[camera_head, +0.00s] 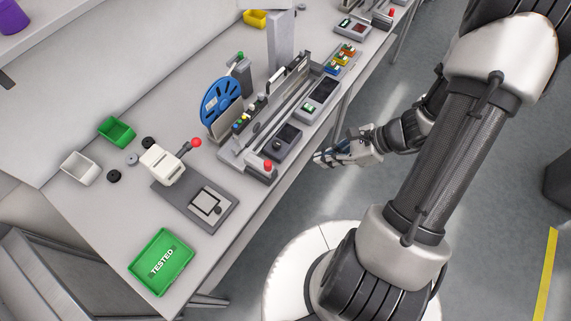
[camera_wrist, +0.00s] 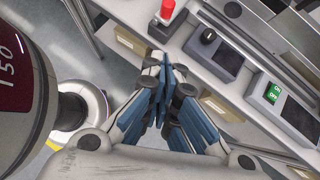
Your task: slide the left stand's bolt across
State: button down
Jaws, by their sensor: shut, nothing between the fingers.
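My gripper (camera_head: 322,158) is shut and empty, out in front of the bench edge, above the floor. In the wrist view its blue-grey fingers (camera_wrist: 170,75) are together, just short of the bench front, apart from everything on it. A long grey feeder unit (camera_head: 240,157) on the bench has rails and a blue reel (camera_head: 220,102) behind it. At its near end is a red button (camera_head: 268,165), also in the wrist view (camera_wrist: 167,10). I cannot pick out a bolt or tell which part is the left stand.
A press with a red-ball lever (camera_head: 196,143), a green TESTED tray (camera_head: 160,262) and small bins (camera_head: 117,131) stand to the left. The floor before the bench is clear.

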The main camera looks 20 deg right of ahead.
aim_at(250, 153)
jog(key=w+a+r+b+x, duration=0.1)
jog(key=r+b+x, duration=0.1)
jog(key=x, duration=1)
jog(key=shift+w+a+f+b, duration=0.15)
jog(key=shift+a+f+b, duration=0.15)
jog(key=shift+a+b, duration=0.4)
jog(key=w+a, duration=0.2)
jog(key=w+a+b, duration=0.1)
jog(key=w, duration=0.2)
jog(key=w+a+b, duration=0.1)
jog(key=w+a, duration=0.1)
jog(key=w, duration=0.1)
jog(key=shift+a, duration=0.4)
jog(key=shift+d, duration=0.1)
